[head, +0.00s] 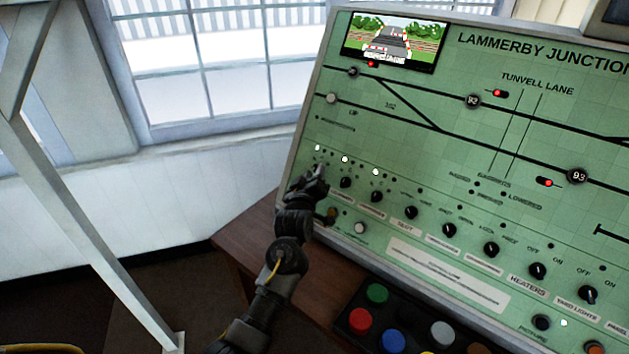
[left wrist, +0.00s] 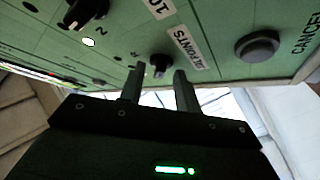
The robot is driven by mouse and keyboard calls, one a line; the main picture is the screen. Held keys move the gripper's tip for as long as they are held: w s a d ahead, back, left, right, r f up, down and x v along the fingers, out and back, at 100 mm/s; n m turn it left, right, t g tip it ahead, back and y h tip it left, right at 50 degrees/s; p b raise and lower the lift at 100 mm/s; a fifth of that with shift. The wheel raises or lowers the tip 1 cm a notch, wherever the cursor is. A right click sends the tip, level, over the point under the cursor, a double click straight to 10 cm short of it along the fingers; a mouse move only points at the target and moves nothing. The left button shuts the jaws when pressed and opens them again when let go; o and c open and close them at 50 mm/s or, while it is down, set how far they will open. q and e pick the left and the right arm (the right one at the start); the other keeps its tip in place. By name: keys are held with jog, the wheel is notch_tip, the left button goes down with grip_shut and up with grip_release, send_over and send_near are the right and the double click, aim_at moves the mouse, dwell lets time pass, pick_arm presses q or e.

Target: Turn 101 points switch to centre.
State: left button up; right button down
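The green control panel (head: 470,125) carries a lower row of black rotary switches. My left gripper (head: 320,172) is at the left end of that row and hides the leftmost switch in the head view. In the left wrist view, a small dark switch knob (left wrist: 159,64) shows between my left gripper's two fingertips (left wrist: 159,82), with gaps on both sides. A label reading "POINTS" (left wrist: 189,47) is beside this knob; its number is not clear to me. The fingers are apart and pointed at the panel. The knob's exact setting is hard to tell. My right gripper is in neither view.
A neighbouring black switch (head: 345,182) is close right of the gripper; it also shows in the left wrist view (left wrist: 86,12). A dark round button (left wrist: 257,45) is marked "CANCEL". Coloured buttons (head: 360,321) stand on a box below the panel. A window (head: 230,60) is behind.

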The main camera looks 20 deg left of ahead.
pick_arm(q)
jog(key=shift+c, duration=1.2)
grip_shut()
